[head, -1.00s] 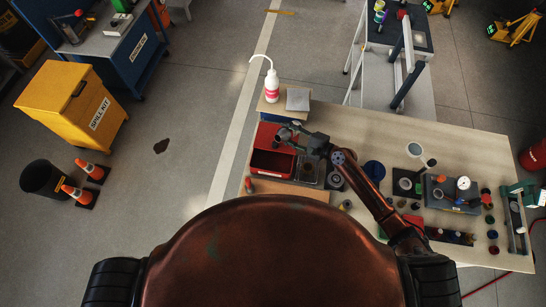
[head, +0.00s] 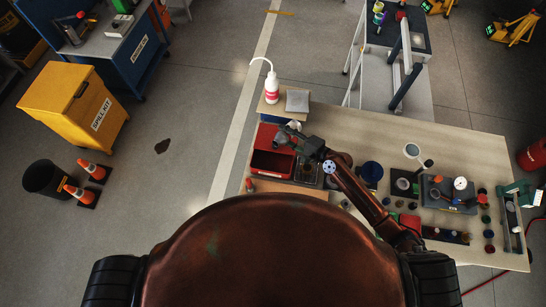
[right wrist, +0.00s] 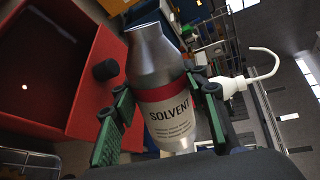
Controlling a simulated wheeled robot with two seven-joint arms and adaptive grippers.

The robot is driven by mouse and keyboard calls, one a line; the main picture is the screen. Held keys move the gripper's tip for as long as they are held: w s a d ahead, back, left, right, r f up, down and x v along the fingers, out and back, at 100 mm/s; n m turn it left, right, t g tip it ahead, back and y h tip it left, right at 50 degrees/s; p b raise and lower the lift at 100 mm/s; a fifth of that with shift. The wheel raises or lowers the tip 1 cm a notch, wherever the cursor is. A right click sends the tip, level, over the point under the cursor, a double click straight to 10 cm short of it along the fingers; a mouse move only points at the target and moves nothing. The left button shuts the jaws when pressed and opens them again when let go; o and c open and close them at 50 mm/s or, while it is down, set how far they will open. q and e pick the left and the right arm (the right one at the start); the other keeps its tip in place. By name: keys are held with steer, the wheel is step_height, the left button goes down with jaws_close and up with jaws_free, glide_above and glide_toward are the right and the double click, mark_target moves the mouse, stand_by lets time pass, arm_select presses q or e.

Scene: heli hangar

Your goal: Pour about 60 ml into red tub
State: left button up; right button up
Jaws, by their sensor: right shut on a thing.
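The red tub (head: 272,163) sits at the left end of the workbench, and its dark red interior fills the left of the right wrist view (right wrist: 60,55). My right gripper (head: 294,139) is over the tub's upper right edge. In the right wrist view its green finger pads (right wrist: 160,110) are shut on a silver bottle labelled SOLVENT (right wrist: 165,80) with a red band. The bottle's neck points up and left in that view, toward the tub side. No stream of liquid shows, and the level in the bottle cannot be seen. My left gripper is not in view.
A white wash bottle (head: 271,84) with a bent spout stands behind the tub. A small dark cylinder (right wrist: 105,69) shows near the tub's wall in the right wrist view.

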steer(key=shift+a+r, duration=0.1)
steer(key=shift+r, duration=0.05)
steer(key=shift+w+d+n, duration=0.35)
steer(key=shift+d+n, duration=0.05)
steer(key=shift+d, duration=0.2)
stand_by(0.4)
steer(key=shift+f, duration=0.25)
stand_by(0.4)
steer(key=shift+w+d+n, duration=0.25)
steer(key=shift+n, duration=0.15)
steer(key=shift+t+p, duration=0.3)
steer(key=shift+p, duration=0.2)
